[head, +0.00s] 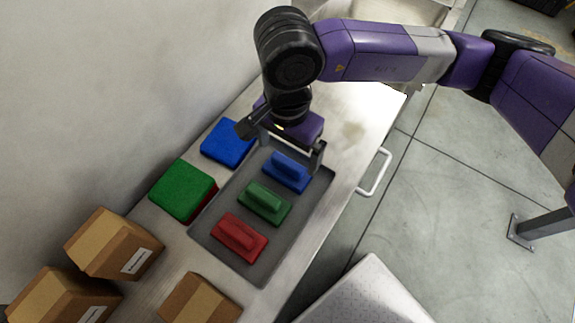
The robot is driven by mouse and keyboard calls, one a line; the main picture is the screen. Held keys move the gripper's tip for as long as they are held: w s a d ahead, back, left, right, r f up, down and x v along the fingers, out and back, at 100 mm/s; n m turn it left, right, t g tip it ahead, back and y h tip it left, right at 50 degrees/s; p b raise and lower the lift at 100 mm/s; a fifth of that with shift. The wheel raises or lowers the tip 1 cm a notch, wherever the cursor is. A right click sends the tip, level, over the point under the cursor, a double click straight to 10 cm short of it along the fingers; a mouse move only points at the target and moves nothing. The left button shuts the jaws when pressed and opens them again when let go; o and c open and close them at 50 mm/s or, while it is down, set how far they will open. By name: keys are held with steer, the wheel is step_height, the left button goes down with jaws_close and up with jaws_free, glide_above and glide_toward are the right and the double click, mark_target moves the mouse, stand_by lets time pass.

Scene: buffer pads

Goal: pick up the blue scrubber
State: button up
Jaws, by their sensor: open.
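The blue scrubber (289,174) lies in a grey tray (231,266), at the end nearest my arm. It has a flat base with a raised handle along its top. My gripper (283,160) is open and above the blue scrubber, its two fingers spread to the left and right of it. I cannot tell how high the fingertips are above the tray. A green scrubber (264,203) and a red scrubber (239,238) lie in the same tray, in a row below the blue one.
A blue pad (227,142) and a green pad (182,189), with red beneath it, lie left of the tray. Cardboard boxes (113,243) stand at the lower left. A wall runs along the left. The metal counter (350,130) has a white handle (375,173) on its right side.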

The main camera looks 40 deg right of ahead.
mark_target(288, 162)
steer(key=shift+f+p, duration=0.7)
steer(key=shift+f, duration=1.75)
steer(key=c, duration=1.5)
steer(key=shift+r, duration=0.1)
step_height(288, 162, up, 20)
steer(key=b, duration=0.2)
